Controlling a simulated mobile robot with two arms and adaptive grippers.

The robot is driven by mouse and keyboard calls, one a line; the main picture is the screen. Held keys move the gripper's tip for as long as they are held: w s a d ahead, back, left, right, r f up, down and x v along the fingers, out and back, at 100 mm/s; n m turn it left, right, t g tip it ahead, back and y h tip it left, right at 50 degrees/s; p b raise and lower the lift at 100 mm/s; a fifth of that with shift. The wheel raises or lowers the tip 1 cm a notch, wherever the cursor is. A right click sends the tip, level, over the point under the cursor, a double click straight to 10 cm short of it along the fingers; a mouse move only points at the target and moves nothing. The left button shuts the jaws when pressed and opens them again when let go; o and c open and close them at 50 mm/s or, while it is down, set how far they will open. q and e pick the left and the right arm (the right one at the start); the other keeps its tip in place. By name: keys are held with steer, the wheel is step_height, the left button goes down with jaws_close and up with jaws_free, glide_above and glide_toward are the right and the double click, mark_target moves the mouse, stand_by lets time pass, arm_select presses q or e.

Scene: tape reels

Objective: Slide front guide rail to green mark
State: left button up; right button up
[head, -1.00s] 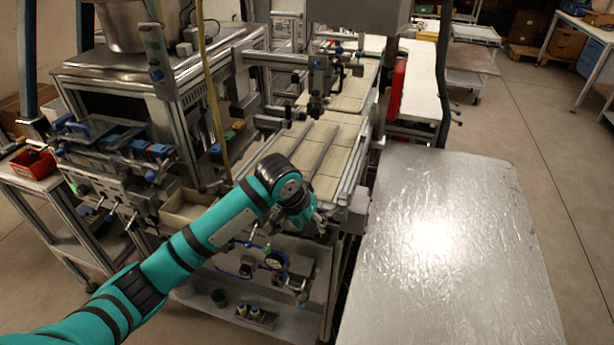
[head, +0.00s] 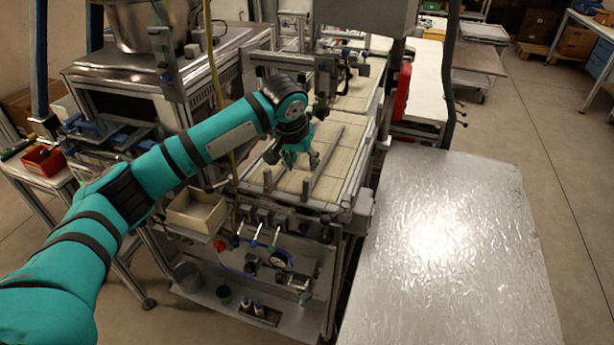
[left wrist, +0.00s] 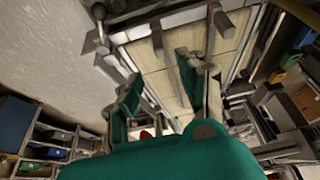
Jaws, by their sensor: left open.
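Two slim grey guide rails run lengthwise over a pale slatted conveyor bed (head: 345,145). The right rail (head: 327,160) shows clearly in the head view; the left rail (head: 268,179) shows mainly its near end, the rest hidden by my arm and gripper. I cannot tell which is the front rail. My left gripper (head: 299,164) is open, pointing down over the bed between the rails, apparently empty. In the left wrist view the open fingers (left wrist: 160,85) face the bed, with rails (left wrist: 211,38) beyond them. I cannot make out a green mark. My right gripper is out of view.
A bare shiny metal table (head: 440,250) stands right of the conveyor. A cream bin (head: 197,212) sits at its near left. A yellow hose (head: 213,80) hangs near my left arm. A red part (head: 401,90) is beyond the bed's right edge.

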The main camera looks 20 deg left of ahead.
mark_target(307, 179)
arm_select(q)
steer(key=p+x, duration=0.2)
steer(key=x, duration=0.8)
steer(key=shift+w, duration=0.1)
jaws_close()
